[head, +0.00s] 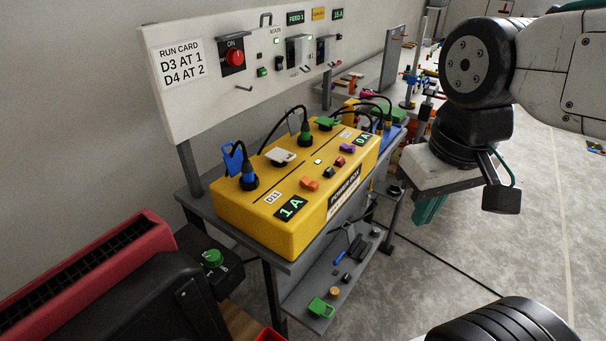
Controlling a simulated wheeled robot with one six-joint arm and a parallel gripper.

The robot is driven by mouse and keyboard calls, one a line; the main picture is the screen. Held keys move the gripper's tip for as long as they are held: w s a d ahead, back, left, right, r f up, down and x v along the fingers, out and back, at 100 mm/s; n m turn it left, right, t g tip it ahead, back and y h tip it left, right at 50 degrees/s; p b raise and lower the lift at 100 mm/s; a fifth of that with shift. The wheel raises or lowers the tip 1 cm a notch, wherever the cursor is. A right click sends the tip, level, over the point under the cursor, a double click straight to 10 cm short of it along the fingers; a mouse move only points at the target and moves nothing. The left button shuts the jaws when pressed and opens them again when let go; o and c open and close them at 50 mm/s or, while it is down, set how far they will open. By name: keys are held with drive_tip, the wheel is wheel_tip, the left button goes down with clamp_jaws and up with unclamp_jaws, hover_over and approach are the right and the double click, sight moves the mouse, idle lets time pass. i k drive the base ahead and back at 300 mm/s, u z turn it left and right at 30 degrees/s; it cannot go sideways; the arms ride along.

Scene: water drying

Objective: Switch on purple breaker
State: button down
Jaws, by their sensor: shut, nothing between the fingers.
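The purple breaker (347,148) is a small block on top of the yellow power box (262,213), near its right end. A red breaker (339,162), a black breaker (329,172) and an orange breaker (309,184) sit in a row in front of it. I cannot tell the purple breaker's switch position at this size. My gripper (426,212) has teal fingers that point down. It is right of the box, beyond the table's edge, apart from the breakers. Its fingers are together and hold nothing.
Plugs with black cables, including a blue one (249,180) and a green one (305,137), rise from the box top. A white panel (190,100) with a run card stands behind. A lower shelf (310,290) holds small parts. The floor at right is mostly open.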

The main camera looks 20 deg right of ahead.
sight(343, 146)
drive_tip(key=k, duration=1.35)
drive_tip(key=z, duration=0.65)
drive_tip(key=i, duration=2)
drive_tip(key=u, duration=0.8)
